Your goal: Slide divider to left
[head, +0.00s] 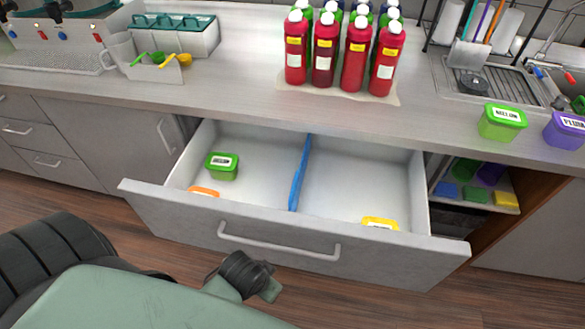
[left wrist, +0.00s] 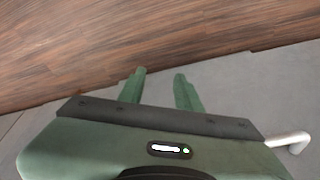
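The blue divider (head: 300,172) stands near the middle of the open drawer (head: 365,158), running from its back wall to its front. In the left compartment are a green tub (head: 222,166) and an orange tub (head: 204,191); in the right is a yellow tub (head: 381,223). The orange and yellow tubs are partly hidden by the drawer front. In the left wrist view, my left gripper (left wrist: 159,76) has its two green fingers apart with nothing between them, over grey panel and wooden floor. It is away from the divider. My right gripper is not in view.
The drawer handle (head: 279,243) sticks out in front. Red bottles (head: 325,50) stand on the counter (head: 240,82) above. A green tub (head: 502,122) and a purple tub (head: 566,130) stand at the counter's right. An open shelf (head: 475,198) is right of the drawer.

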